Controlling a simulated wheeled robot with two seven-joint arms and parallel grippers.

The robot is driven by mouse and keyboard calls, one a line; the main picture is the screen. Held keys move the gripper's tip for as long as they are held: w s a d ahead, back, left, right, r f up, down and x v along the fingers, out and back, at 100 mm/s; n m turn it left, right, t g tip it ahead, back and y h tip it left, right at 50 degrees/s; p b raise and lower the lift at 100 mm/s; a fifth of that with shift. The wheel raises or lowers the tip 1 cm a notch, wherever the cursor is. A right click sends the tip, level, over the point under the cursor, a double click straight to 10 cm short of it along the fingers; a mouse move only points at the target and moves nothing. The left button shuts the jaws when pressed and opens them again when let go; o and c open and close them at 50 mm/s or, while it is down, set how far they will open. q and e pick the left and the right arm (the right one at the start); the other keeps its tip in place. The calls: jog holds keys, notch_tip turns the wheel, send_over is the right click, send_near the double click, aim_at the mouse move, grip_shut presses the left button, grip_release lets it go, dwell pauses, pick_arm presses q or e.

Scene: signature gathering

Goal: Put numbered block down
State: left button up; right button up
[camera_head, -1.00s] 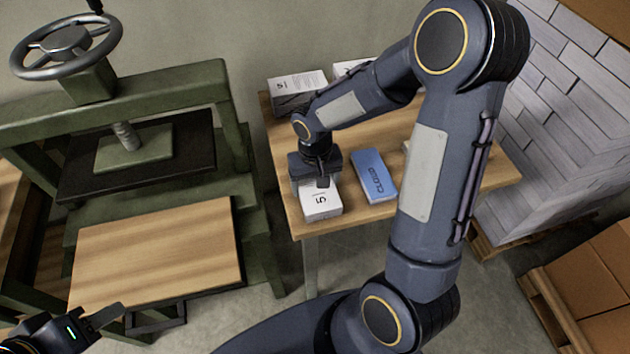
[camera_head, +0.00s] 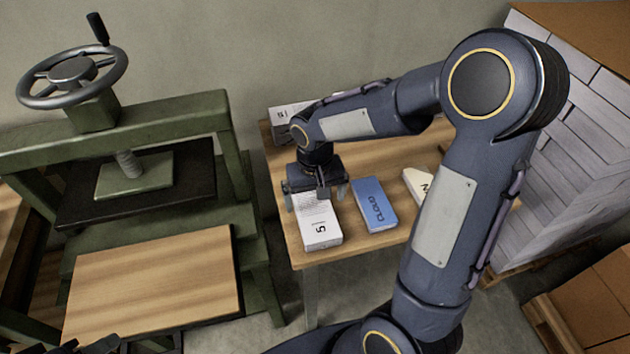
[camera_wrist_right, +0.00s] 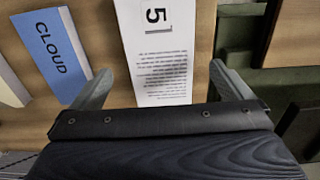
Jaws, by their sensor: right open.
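The white numbered block (camera_head: 320,232), marked 5, lies on the wooden table (camera_head: 345,255) near its front left corner. It also shows in the right wrist view (camera_wrist_right: 158,60), printed side up. My right gripper (camera_head: 318,194) is open above the block's far end. In the right wrist view its two fingers (camera_wrist_right: 158,85) stand apart, one on each side of the block, with gaps between. The right gripper hides the far end of the block. Only a dark piece of my left gripper (camera_head: 90,346) shows at the bottom left edge, and its jaws cannot be made out.
A blue block (camera_head: 375,205) marked CLOUD lies right of the numbered block. A white block (camera_head: 417,185) lies further right, partly behind my right arm. Another white block (camera_head: 287,115) stands at the back. A green press (camera_head: 110,115) with a wooden board (camera_head: 155,285) stands left.

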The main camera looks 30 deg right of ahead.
aim_at(315, 211)
notch_tip(315, 211, up, 6)
jog(key=s+a+r+t+y, duration=0.1)
jog(key=s+r+t+y, duration=0.1)
jog(key=s, duration=0.6)
jog(key=s+a+r+n+t+y, duration=0.1)
jog(key=s+r+t, duration=0.1)
jog(key=s, duration=0.6)
jog(key=shift+s+a+r+t+y, duration=0.2)
jog(key=shift+a+r+t+y, duration=0.15)
jog(key=shift+t, duration=0.45)
